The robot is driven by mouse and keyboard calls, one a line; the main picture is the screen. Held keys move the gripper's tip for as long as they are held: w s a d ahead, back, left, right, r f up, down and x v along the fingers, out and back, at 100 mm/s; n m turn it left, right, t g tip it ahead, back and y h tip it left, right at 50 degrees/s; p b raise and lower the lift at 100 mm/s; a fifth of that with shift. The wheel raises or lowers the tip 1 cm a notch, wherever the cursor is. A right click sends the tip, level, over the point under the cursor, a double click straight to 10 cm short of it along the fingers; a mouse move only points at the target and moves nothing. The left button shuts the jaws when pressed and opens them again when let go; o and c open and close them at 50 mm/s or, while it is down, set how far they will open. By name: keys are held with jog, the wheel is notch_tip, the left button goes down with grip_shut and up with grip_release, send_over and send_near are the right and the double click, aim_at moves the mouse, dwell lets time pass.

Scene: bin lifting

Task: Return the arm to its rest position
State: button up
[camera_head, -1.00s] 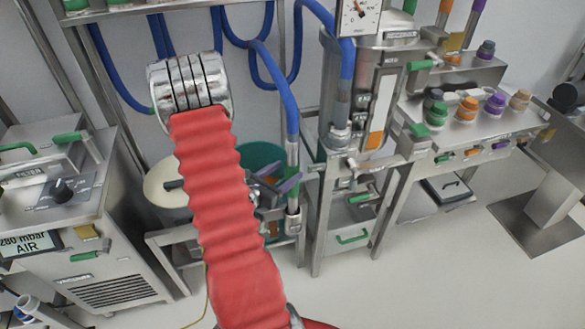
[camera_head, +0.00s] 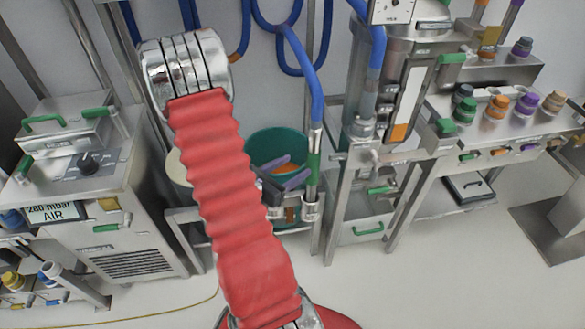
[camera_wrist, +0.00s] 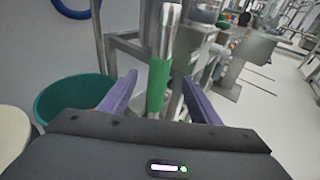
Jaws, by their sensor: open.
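My arm (camera_head: 225,190), in a red ribbed sleeve with a silver joint at its top, stands raised in the middle of the head view. My gripper (camera_head: 290,172) with its purple fingers shows to the right of the sleeve, in front of the teal bin. In the wrist view my gripper (camera_wrist: 160,92) has its two purple fingers spread apart. They hold nothing. A steel pipe with a green sleeve (camera_wrist: 158,85) appears between the fingers; whether they touch it cannot be told.
A teal bin (camera_head: 275,143) stands on a low steel stand behind my gripper; it also shows in the wrist view (camera_wrist: 48,100). A steel cabinet (camera_head: 120,235) is at left. A steel bench (camera_head: 475,125) with coloured caps is at right. The floor (camera_head: 420,280) in front is clear.

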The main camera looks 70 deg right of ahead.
dwell(0.7)
jog(key=s+a+m+g+y, duration=0.2)
jog(key=s+a+m+y, duration=0.15)
jog(key=a+m, duration=0.2)
jog(key=s+a+m+g+y, duration=0.1)
jog(key=s+a+m+y, duration=0.1)
jog(key=a+m+y, duration=0.4)
jog(key=w+a+r+m+t+y, duration=0.15)
jog(key=w+a+r+t, duration=0.3)
jog(key=w+a, duration=0.5)
jog(key=w+a+r+m+t+y, duration=0.1)
jog(key=w+a+r+m+t, duration=0.3)
jog(key=w+a, duration=0.55)
jog(key=a+r+n+t+y, duration=0.2)
jog(key=a+r+t, duration=0.4)
jog(key=a+r, duration=0.7)
jog(key=a+n, duration=0.1)
jog(key=a, duration=0.1)
jog(key=shift+a+r+n+y, duration=0.15)
jog(key=shift+a+n+y, duration=0.15)
jog(key=shift+a, duration=0.1)
